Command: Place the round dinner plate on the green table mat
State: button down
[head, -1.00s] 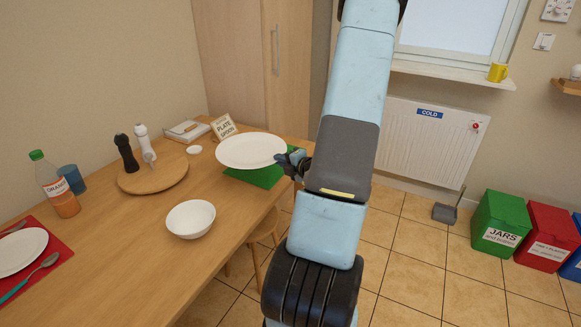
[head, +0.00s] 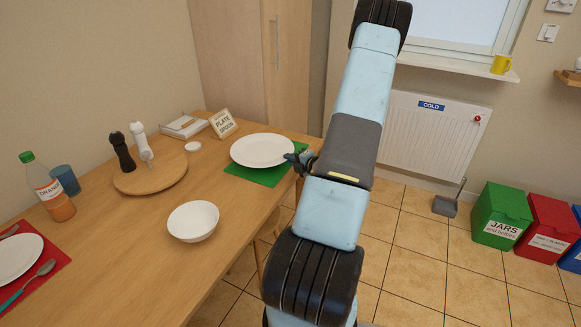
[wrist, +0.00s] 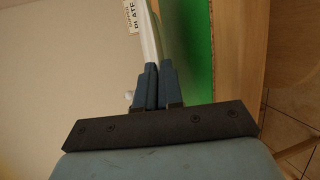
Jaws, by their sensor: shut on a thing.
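The round white dinner plate (head: 262,149) is over the green table mat (head: 256,174) near the table's right edge in the head view. The plate looks level and very low over the mat; I cannot tell whether its underside touches it. Green shows at the plate's front and right sides. My gripper (head: 301,159) is shut on the plate's right rim. In the wrist view my gripper (wrist: 157,84) has its fingers closed around the plate's thin edge (wrist: 149,35), with the green mat (wrist: 200,50) close beside it.
A white bowl (head: 193,220) stands nearer on the wooden table (head: 130,240).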

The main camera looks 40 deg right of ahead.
aim_at(293, 173)
jog(key=shift+d+f, duration=0.35)
jog(key=shift+d, duration=0.1)
jog(key=shift+f, duration=1.5)
jog(key=c, duration=1.6)
grip_release()
jog(key=shift+o, duration=0.2)
